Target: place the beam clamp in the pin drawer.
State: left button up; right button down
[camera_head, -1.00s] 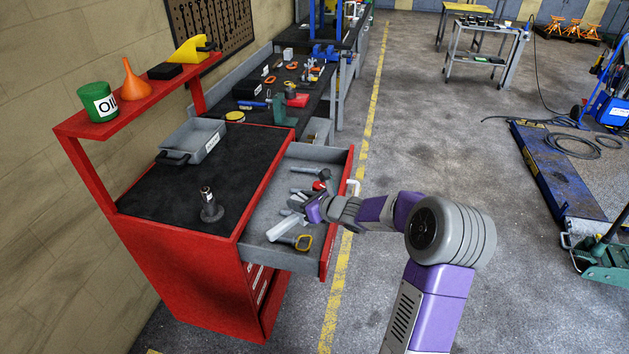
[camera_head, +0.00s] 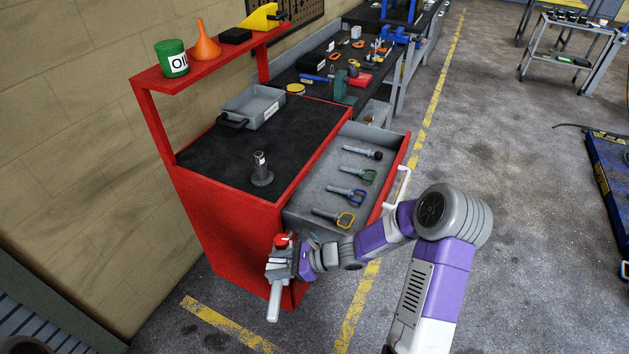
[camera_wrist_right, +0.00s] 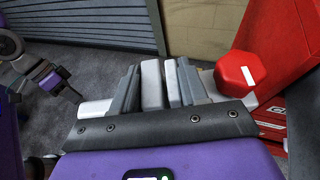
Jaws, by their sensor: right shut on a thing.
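My right gripper (camera_head: 283,264) is shut on a light grey, bar-like thing with a red knob (camera_head: 282,240), beside the front corner of the red cabinet and outside the drawer. In the right wrist view the red knob (camera_wrist_right: 236,72) sticks out right of the fingers (camera_wrist_right: 164,85). No label confirms that this is the beam clamp. The open grey drawer (camera_head: 318,182) holds a row of pins: a black-ended pin (camera_head: 362,152), a green-handled pin (camera_head: 360,173), a blue-handled pin (camera_head: 347,194) and a yellow-handled pin (camera_head: 334,217). What looks like my left gripper (camera_wrist_right: 62,85) is small in the wrist view.
The cabinet's black top (camera_head: 225,165) carries a grey flanged post (camera_head: 261,172) and a grey tray (camera_head: 254,104). A red shelf (camera_head: 195,72) rises behind. The drawer's white handle (camera_head: 402,185) is close to my right arm. Open floor lies to the right.

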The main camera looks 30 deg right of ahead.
aim_at(330, 166)
jog(key=u, duration=2.15)
jog(key=k, duration=1.7)
jog(key=z, duration=1.8)
jog(key=i, duration=1.5)
